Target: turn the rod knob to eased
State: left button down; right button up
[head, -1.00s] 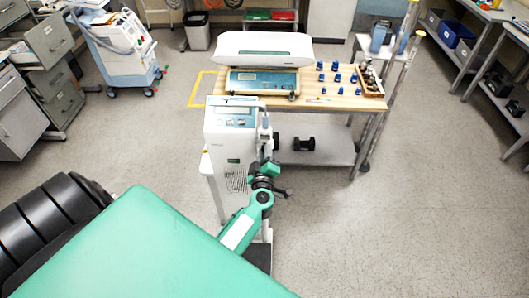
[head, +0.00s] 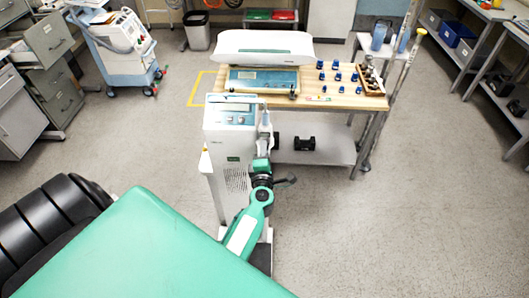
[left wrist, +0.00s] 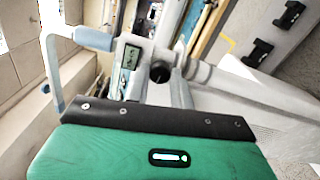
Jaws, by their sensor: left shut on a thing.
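The infusion pump (head: 230,125) is a tall white unit with a blue panel and small display, standing in front of the wooden table. My left gripper (head: 265,141) is at its right side, by the upright rod part. In the left wrist view, a dark round knob (left wrist: 160,72) sits on a pale bar between the two grey fingers of my left gripper. The fingers are shut on it. A small display (left wrist: 131,57) shows beside it. In the head view the knob is hidden by my gripper, and its setting cannot be read. My right gripper is not in view.
The wooden table (head: 330,101) behind holds a white scale (head: 262,80), several blue-topped items and a wooden tray (head: 373,88). A black dumbbell-like object (head: 304,143) lies on its lower shelf. The floor (head: 430,200) to the right is clear.

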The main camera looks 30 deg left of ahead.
pick_arm(q)
jog(key=shift+f+n, duration=0.1)
jog(key=shift+n, duration=0.4)
jog(key=c, duration=1.2)
grip_release()
